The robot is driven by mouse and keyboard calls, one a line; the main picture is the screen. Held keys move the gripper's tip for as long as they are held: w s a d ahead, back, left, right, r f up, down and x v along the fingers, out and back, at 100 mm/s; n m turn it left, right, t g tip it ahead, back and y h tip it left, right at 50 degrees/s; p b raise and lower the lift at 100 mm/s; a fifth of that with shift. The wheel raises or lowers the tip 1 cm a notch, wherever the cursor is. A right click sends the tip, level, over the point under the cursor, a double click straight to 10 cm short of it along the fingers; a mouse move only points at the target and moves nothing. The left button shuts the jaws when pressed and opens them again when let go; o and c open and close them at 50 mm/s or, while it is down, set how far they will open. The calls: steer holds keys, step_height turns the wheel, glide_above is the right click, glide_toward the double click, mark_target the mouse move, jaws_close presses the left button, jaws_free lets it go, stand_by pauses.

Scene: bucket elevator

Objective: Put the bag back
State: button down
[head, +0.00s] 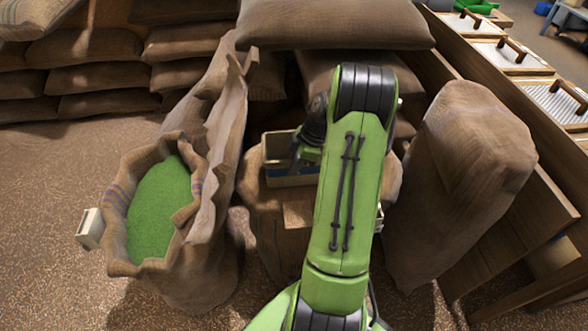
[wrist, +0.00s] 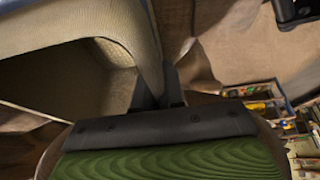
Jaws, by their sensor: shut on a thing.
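My gripper (wrist: 168,85) is shut on the thin edge of a pale, cloth-textured, box-shaped container (wrist: 75,62), which may be the bag. In the head view a tan open-topped box (head: 292,181) shows at my gripper (head: 300,162), partly behind my green arm; it looks like the same thing. It appears just above or on a brown burlap sack (head: 265,215); I cannot tell if they touch. My fingertips are mostly hidden in the head view.
An open sack of green granules (head: 160,212) stands at the left, with a small pale box (head: 90,228) beside it. A tall burlap sack (head: 465,165) leans at the right by a wooden bench (head: 535,110). Stacked sacks (head: 95,75) fill the back left.

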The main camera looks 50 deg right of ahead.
steer(key=c, duration=1.2)
jaws_free()
steer(key=p+v, duration=0.4)
steer(key=v, duration=0.8)
steer(key=shift+r, duration=0.15)
steer(key=a+r+m+h, duration=0.1)
steer(key=a+r+m, duration=0.1)
steer(key=a+r, duration=0.6)
steer(key=a+r+m+h, duration=0.2)
steer(key=a+r, duration=0.2)
steer(key=a, duration=0.9)
steer(key=s+a+m+t, duration=0.1)
steer(key=s+a+m, duration=0.1)
steer(key=s+a, duration=0.1)
steer(key=s+a+m, duration=0.2)
steer(key=s+a, duration=0.1)
steer(key=s, duration=0.2)
steer(key=s+a+m+t, duration=0.1)
steer(key=s+a+m, duration=0.1)
steer(key=s+a, duration=0.1)
steer(key=shift+s+a+r+t+h, duration=0.15)
steer(key=shift+s, duration=0.3)
steer(key=shift+s+a+r+t+h, duration=0.15)
steer(key=shift+s+a, duration=0.05)
steer(key=shift+s, duration=0.2)
